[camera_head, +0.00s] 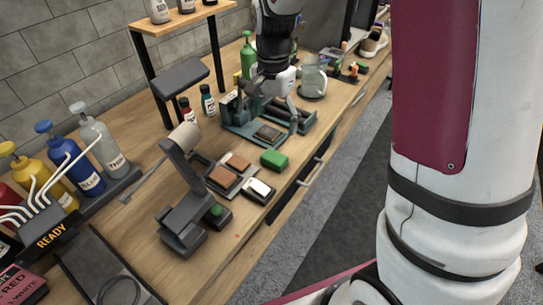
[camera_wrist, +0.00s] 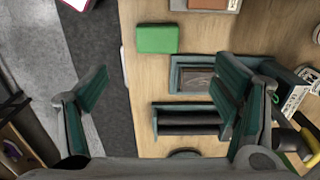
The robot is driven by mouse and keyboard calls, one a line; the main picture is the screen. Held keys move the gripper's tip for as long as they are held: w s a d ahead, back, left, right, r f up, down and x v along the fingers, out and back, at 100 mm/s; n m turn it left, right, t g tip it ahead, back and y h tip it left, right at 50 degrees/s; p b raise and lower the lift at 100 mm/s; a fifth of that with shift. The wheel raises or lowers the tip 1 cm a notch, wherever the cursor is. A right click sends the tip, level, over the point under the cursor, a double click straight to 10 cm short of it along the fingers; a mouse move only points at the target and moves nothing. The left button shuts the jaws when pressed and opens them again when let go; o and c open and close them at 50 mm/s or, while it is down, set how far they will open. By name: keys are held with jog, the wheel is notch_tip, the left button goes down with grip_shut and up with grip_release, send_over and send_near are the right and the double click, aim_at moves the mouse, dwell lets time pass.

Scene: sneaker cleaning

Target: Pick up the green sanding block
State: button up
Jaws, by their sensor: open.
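The green sanding block (camera_head: 274,159) lies flat on the wooden workbench (camera_head: 232,225), near its front edge. In the wrist view the green block (camera_wrist: 157,39) shows at the top centre, ahead of the fingers and apart from them. My gripper (camera_head: 265,108) is above the bench, behind the block and over the teal trays in the head view. In the wrist view my gripper (camera_wrist: 162,93) has its two teal-padded fingers spread wide, with nothing between them.
Teal trays (camera_wrist: 184,105) lie beside the block, one with a dark block in it. A grey tray (camera_head: 238,184) with brown blocks and a white-topped block (camera_head: 260,189) sit nearby. A grey stand (camera_head: 185,215) and pump bottles (camera_head: 98,139) stand left. The bench edge drops to the floor.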

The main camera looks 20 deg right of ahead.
aim_at(274, 157)
notch_tip(274, 157, down, 13)
jog(key=shift+s+d+r, duration=0.15)
jog(key=shift+r, duration=0.05)
jog(key=c, duration=1.2)
